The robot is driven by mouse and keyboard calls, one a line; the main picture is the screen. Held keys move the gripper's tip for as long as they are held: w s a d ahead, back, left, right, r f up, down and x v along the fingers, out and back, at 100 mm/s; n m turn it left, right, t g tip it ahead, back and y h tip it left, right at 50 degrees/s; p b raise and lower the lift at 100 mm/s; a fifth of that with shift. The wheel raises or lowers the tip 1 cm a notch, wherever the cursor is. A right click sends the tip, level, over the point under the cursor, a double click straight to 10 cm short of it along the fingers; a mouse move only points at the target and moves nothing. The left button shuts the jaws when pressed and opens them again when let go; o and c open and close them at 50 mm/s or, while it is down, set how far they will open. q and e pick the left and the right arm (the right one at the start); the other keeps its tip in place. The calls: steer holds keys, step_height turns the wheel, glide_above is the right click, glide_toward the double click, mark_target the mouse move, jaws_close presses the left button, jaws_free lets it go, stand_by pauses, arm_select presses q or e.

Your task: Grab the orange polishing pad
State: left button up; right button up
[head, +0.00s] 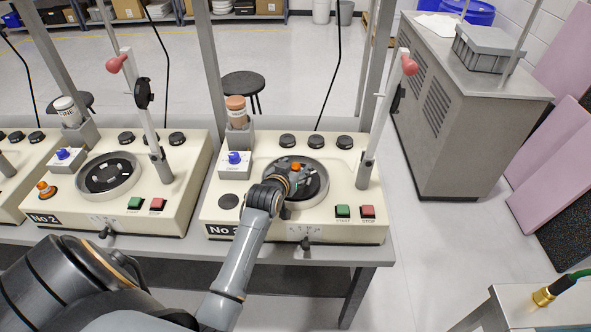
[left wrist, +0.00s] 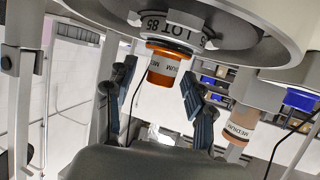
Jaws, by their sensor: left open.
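An orange piece (head: 296,167) stands in the dark round dish (head: 318,190) of the right machine. In the left wrist view, which looks upside down, an orange cylinder (left wrist: 166,68) with a MEDIUM label sits on a grey part marked LOT 85 (left wrist: 168,28). My left gripper (head: 290,184) is over the dish, beside the orange piece. In the left wrist view its two blue-padded fingers (left wrist: 160,75) are apart, one on each side of the orange cylinder. I cannot tell whether they touch it. My right gripper is not in view.
A bottle with a peach cap (head: 236,103) stands behind the blue knob (head: 235,158). A lever post with a red ball (head: 409,66) rises right of the dish. START (head: 343,211) and STOP (head: 367,211) buttons are in front. A similar machine (head: 108,185) stands to the left.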

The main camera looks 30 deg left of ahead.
arm_select(q)
steer(key=shift+w+a+f, duration=0.1)
steer(key=shift+w, duration=0.2)
steer(key=shift+s, duration=0.1)
jaws_close()
